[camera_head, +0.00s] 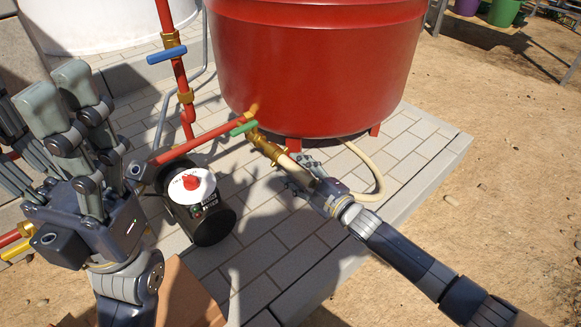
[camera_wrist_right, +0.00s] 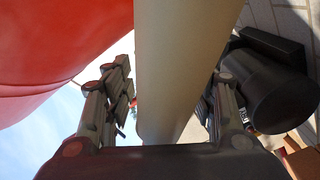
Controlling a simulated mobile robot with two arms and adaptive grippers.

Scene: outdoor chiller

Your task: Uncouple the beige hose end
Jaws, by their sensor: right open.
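The beige hose (camera_head: 373,172) curves from behind the red tank to a brass coupling (camera_head: 267,148) below a green valve handle (camera_head: 244,128). Its beige end (camera_head: 289,164) meets the coupling. My right gripper (camera_head: 303,170) is open beside the hose end, just below the coupling. In the right wrist view the beige hose (camera_wrist_right: 180,60) runs between the spread fingers; whether they touch it cannot be told. The coupling is not visible there. My left gripper (camera_head: 75,115) is raised at the left, fingers spread, apart from the hose.
The red tank (camera_head: 320,65) stands on feet on a paved slab (camera_head: 290,235). A black pump with a red knob (camera_head: 191,182) sits left of the coupling. Red pipes with a blue valve handle (camera_head: 167,54) rise at the upper left. Sandy ground (camera_head: 490,130) lies open at right.

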